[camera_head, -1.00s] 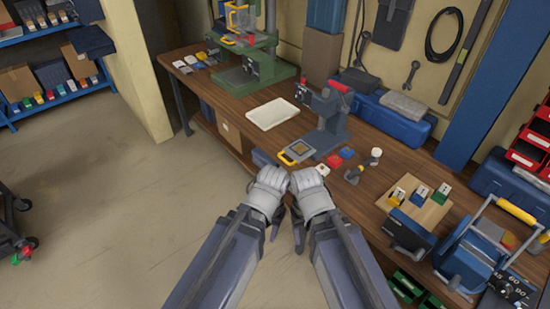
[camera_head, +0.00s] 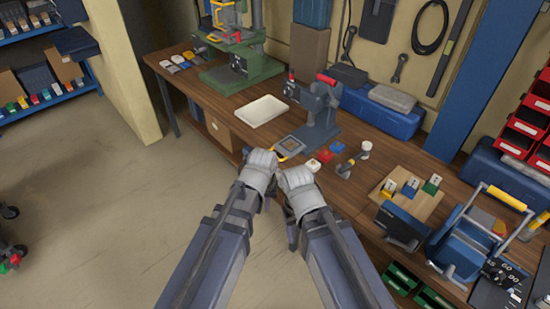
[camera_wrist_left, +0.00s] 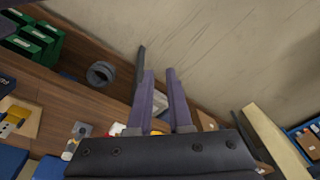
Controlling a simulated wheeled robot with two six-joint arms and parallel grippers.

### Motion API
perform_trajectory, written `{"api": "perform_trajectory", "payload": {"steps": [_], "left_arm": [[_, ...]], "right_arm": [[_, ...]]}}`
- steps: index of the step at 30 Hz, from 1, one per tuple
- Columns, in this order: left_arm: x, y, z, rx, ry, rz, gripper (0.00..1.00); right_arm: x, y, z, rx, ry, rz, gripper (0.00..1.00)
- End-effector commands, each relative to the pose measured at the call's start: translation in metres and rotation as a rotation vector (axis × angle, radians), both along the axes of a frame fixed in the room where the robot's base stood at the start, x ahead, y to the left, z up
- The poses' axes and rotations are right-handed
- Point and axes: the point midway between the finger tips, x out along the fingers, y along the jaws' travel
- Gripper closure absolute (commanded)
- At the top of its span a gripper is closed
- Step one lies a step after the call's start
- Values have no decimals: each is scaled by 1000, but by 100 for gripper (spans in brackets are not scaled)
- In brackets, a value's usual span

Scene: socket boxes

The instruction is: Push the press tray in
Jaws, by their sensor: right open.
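The press (camera_head: 320,112) is grey with a red handle and stands on the wooden bench. Its press tray (camera_head: 291,146), a flat plate with a yellow handle, sticks out at the front towards the bench edge. My left gripper (camera_head: 257,170) is below and left of the tray, apparently by the bench edge; its fingertips are mostly hidden in the head view. In the left wrist view its two fingers (camera_wrist_left: 163,100) stand apart with nothing between them. My right gripper (camera_head: 293,225) is low in front of the bench, right of the left one, open and partly hidden by its arm.
A white tray (camera_head: 259,111) lies left of the press, and a green press (camera_head: 236,66) stands further back. Small coloured blocks (camera_head: 325,154) lie right of the tray. A blue case (camera_head: 382,113) is behind.

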Motion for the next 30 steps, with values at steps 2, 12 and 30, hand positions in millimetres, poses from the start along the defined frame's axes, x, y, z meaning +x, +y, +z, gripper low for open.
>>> {"api": "perform_trajectory", "payload": {"steps": [2,12,30], "left_arm": [[74,-2,-14,-69,-110,176,92],[225,19,-9,-337,-398,657,100],[245,19,-36,-353,-410,678,100]], "right_arm": [[0,0,-19,0,0,0,35],[0,0,-41,0,0,-1,35],[0,0,-70,0,0,-1,35]]}}
